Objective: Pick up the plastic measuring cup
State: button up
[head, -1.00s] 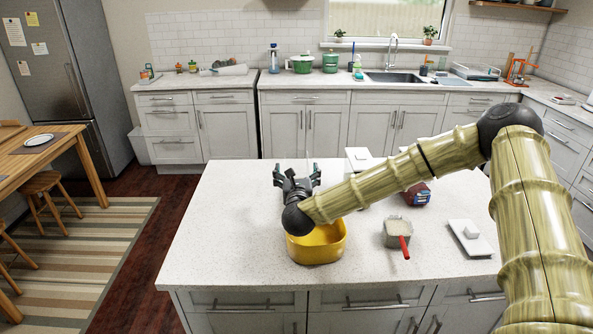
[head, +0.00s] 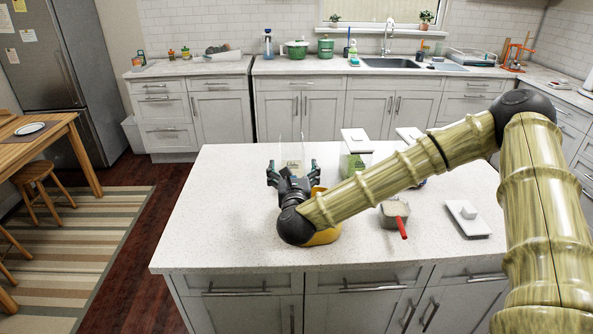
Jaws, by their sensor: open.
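A clear, see-through vessel (head: 291,151), which looks like the plastic measuring cup, stands on the island just beyond my gripper. Its outline is faint and its lower part is hidden behind the gripper. My gripper (head: 292,168) is open, with its fingers spread and pointing away from the camera toward the vessel. I cannot tell whether the vessel is between the fingers or beyond them. Nothing is seen held.
A yellow bowl (head: 326,236) is mostly hidden behind my wrist. Right of it are a grey container with a red handle (head: 394,214) and a white dish (head: 468,218). A white-lidded container (head: 356,143) stands behind my arm. The island's left side (head: 215,215) is clear.

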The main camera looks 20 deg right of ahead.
aim_at(394, 212)
jog(key=z, duration=1.25)
